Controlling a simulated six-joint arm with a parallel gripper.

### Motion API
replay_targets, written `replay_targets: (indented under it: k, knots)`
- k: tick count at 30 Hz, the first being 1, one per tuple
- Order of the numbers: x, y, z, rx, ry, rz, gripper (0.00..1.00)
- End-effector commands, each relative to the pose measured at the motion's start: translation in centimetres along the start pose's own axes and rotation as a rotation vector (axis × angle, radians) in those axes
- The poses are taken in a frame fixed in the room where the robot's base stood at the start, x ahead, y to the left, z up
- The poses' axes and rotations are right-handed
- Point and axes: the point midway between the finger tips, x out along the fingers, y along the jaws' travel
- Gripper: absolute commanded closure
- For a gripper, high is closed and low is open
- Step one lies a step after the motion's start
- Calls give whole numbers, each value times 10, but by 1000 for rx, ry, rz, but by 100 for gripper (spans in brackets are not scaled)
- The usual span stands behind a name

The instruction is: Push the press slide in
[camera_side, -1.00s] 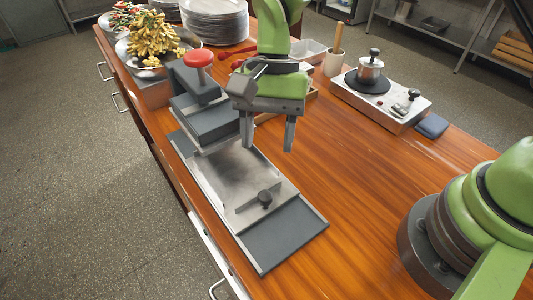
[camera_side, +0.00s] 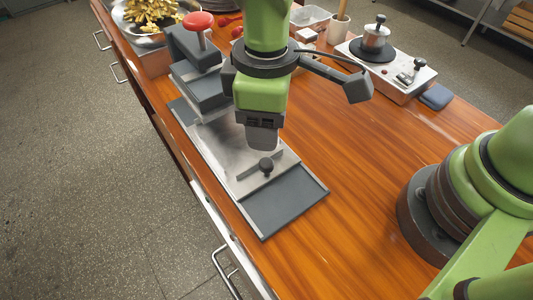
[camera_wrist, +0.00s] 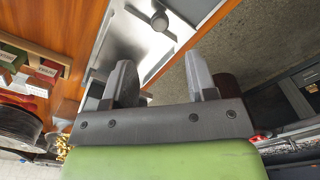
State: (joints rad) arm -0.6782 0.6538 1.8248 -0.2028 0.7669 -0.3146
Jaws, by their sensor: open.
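The press (camera_side: 198,75) stands on the wooden counter, dark grey with a red knob (camera_side: 198,20) on top. Its metal slide (camera_side: 228,150) sticks out of the press toward the front, over a dark base plate (camera_side: 285,203). A small black knob (camera_side: 266,166) stands on a crossbar at the slide's front end; it also shows in the wrist view (camera_wrist: 160,21). My gripper (camera_wrist: 160,75) is open and empty. In the side view it hangs over the slide, between the press body and the knob, and its fingers overlap in line. I cannot tell whether they touch the slide.
The counter right of the slide is clear.

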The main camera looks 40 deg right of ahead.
Motion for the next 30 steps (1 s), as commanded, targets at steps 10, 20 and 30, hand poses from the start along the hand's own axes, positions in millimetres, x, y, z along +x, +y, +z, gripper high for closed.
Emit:
replay_targets:
  k: [10, 20, 30]
  knots:
    - [64, 0, 2, 8, -8, -4, 48]
    - [91, 0, 1, 10, -2, -4, 48]
    - [91, 0, 1, 11, -2, -4, 73]
